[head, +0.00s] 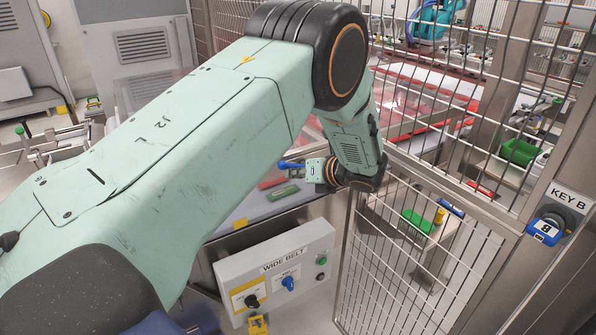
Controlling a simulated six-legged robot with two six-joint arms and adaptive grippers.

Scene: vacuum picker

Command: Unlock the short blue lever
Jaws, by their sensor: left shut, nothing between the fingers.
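My left arm reaches across from the left. Its wrist turns down beside the mesh fence, and my left gripper (314,170) shows small at its end, pointing left, shut and empty. A short blue lever-like piece (290,165) shows right at the gripper's tip, above the grey worktop. I cannot tell whether they touch or whether this piece is locked. A blue knob (288,284) is on the WIDE BELT panel, well below the gripper. My right gripper is not in view.
A green block (283,192) and a red one (271,183) lie on the grey worktop. The mesh fence (440,255) stands close on the right, with a blue KEY B lock (546,230) on its post. The WIDE BELT panel (240,275) juts out in front.

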